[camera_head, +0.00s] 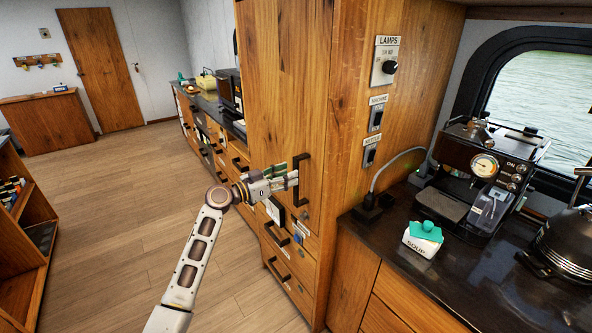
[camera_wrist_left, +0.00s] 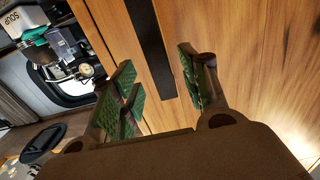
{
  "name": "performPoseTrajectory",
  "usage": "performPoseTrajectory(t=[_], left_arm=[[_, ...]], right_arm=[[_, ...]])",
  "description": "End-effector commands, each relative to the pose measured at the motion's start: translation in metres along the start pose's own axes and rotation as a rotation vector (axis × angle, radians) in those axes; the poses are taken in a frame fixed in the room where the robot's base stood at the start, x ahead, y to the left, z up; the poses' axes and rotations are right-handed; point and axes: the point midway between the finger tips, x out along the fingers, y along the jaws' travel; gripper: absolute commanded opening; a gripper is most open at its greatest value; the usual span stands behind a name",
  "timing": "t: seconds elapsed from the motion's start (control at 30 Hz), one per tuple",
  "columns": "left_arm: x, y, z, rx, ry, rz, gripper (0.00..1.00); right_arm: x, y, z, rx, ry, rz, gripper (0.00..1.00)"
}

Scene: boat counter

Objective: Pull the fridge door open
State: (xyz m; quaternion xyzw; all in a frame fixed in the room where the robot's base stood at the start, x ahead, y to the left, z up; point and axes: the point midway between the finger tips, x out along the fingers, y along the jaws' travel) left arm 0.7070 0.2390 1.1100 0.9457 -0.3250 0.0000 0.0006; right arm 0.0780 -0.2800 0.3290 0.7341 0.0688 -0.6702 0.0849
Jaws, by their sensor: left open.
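The fridge door (camera_head: 288,70) is a tall wooden panel that looks shut, flush with the cabinet. Its black vertical bar handle (camera_head: 304,180) is near the panel's lower right edge. My left gripper (camera_head: 289,176) is at the handle, with its fingers pointing toward the door. In the left wrist view the green-padded fingers (camera_wrist_left: 158,68) are spread apart, and the dark handle bar (camera_wrist_left: 152,50) shows in the gap between them. I cannot tell whether the fingers touch it. My right gripper is not in view.
Drawers with black handles (camera_head: 277,234) sit below the door. To the right, a dark counter (camera_head: 395,240) holds a soup box (camera_head: 422,240), a coffee machine (camera_head: 487,165) and a kettle (camera_head: 568,240). Wooden floor (camera_head: 150,200) is free on the left, with a shelf unit (camera_head: 22,250) at the far left edge.

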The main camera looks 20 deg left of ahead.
Motion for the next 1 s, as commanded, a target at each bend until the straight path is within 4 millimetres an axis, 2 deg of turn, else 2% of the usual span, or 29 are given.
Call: performPoseTrajectory(t=[0.1,0.33,0.53,0.8,0.87,1.0], left_arm=[[0.015,0.000,-0.002,0.000,0.000,0.001,0.45],[0.035,0.000,-0.001,0.000,0.000,0.000,0.45],[0.042,0.000,0.000,0.000,0.000,0.000,0.45],[0.043,0.000,0.000,0.001,-0.001,0.000,0.45],[0.042,0.000,0.000,0.001,-0.001,0.000,0.40],[0.042,0.000,0.000,0.001,-0.001,0.000,0.21]], right_arm=[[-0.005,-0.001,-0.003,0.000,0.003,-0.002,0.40],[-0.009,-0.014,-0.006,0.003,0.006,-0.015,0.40],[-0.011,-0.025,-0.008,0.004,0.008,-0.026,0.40],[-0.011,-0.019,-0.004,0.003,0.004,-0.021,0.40],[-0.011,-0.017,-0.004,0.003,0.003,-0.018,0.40],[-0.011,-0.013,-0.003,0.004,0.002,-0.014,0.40]])
